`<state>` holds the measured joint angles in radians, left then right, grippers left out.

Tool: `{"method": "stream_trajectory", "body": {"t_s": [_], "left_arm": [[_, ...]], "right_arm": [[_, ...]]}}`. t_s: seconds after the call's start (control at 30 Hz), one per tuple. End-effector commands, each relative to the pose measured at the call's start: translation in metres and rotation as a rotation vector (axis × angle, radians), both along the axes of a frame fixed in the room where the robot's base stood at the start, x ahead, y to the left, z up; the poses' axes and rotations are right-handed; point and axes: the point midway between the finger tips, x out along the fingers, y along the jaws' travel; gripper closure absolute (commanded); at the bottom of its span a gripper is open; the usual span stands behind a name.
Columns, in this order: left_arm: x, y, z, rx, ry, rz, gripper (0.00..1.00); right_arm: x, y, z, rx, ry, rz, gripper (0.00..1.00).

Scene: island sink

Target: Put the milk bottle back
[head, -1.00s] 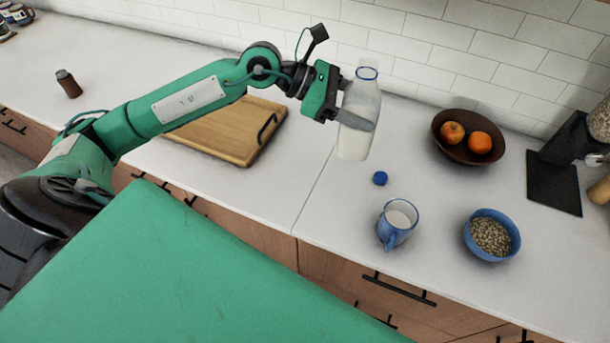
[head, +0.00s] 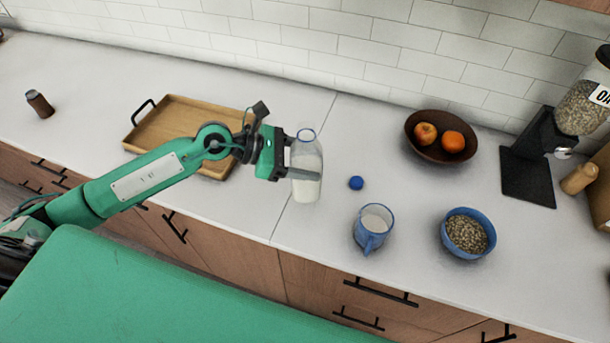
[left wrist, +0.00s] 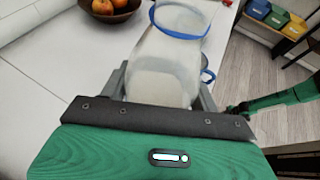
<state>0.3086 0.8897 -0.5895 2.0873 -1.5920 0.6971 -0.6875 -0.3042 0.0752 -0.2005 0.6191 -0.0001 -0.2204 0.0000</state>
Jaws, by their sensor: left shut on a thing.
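The milk bottle (head: 307,158) is clear glass with a blue ring at its open mouth and white milk inside. My left gripper (head: 303,172) is shut around its body and holds it upright at the counter. I cannot tell whether its base touches the counter. In the left wrist view the bottle (left wrist: 165,65) stands between the fingers of the gripper (left wrist: 162,95). A blue cap (head: 356,183) lies on the counter right of the bottle. My right gripper is not in view.
A blue mug (head: 369,240) of milk and a blue bowl (head: 450,240) of grain stand right of the bottle. A fruit bowl (head: 415,146) is behind them. A wooden tray (head: 172,125) lies to the left, partly behind my arm.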

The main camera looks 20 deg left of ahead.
Motion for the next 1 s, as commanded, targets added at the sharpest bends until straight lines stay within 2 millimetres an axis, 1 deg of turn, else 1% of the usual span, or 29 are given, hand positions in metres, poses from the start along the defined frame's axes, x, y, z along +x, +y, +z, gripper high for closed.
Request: {"method": "stream_trajectory", "body": {"t_s": [0.03,0.1,0.33,0.53,0.63,0.87,1.0], "left_arm": [[0.0,0.0,-0.009,-0.003,0.006,0.003,0.61],[0.0,0.0,-0.021,-0.002,0.004,0.003,0.61],[0.0,0.0,-0.042,-0.002,0.002,0.002,0.61],[0.0,0.0,-0.071,-0.002,0.002,0.001,0.61],[0.001,0.0,-0.077,-0.002,0.0,0.001,0.61],[0.001,0.0,-0.078,0.0,-0.002,0.001,0.61],[0.001,0.0,-0.083,0.0,-0.002,0.001,0.61]], "right_arm": [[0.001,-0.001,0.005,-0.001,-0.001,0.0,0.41],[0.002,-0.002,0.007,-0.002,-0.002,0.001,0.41],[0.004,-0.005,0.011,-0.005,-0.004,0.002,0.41],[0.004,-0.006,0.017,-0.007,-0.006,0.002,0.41],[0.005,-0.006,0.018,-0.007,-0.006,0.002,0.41],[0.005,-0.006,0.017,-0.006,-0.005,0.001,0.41],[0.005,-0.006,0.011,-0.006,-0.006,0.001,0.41]]}}
